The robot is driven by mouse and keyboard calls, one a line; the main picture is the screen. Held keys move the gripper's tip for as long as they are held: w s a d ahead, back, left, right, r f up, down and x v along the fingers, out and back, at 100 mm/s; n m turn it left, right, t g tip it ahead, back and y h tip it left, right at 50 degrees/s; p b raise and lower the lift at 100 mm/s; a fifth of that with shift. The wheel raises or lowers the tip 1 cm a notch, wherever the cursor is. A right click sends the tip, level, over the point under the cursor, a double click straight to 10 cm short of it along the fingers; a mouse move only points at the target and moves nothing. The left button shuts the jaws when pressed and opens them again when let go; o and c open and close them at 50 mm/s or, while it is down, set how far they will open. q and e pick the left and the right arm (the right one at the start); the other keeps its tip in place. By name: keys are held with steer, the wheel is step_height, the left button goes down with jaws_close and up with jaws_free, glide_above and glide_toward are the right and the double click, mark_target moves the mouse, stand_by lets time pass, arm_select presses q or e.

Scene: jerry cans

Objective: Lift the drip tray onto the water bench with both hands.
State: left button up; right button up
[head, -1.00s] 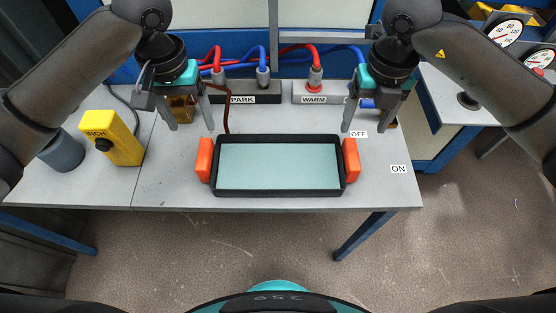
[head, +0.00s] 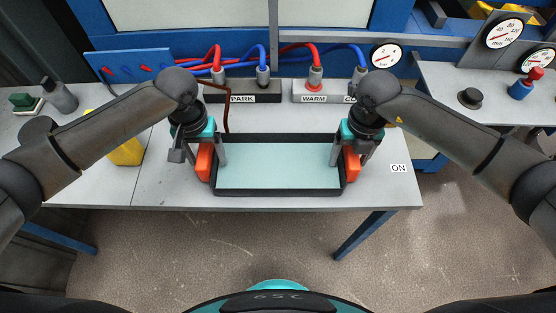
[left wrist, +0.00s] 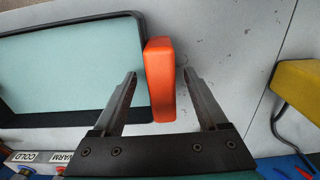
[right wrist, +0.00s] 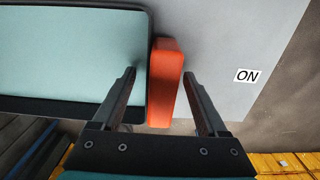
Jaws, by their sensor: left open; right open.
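The drip tray (head: 278,168) is a black-rimmed rectangle with a pale blue-green floor and an orange handle at each short end. It lies flat on the grey bench. My left gripper (head: 208,163) is open around the left orange handle (left wrist: 160,80), one finger on each side, one of them over the tray's inside. My right gripper (head: 348,164) is open around the right orange handle (right wrist: 165,85) in the same way. In both wrist views the handles stand between the fingers with gaps showing.
The grey bench (head: 170,180) carries hose blocks labelled PARK (head: 242,98) and WARM (head: 313,98) behind the tray. A yellow device (head: 127,151) stands left, partly behind my left arm. A second bench (head: 450,85) with a black knob (head: 471,97) stands at the right.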

arm_select(q)
steer(key=shift+f, duration=0.75)
arm_select(e)
steer(key=shift+f, duration=0.75)
arm_select(q)
jaws_close()
arm_select(e)
jaws_close()
arm_select(q)
steer(key=shift+r, duration=0.1)
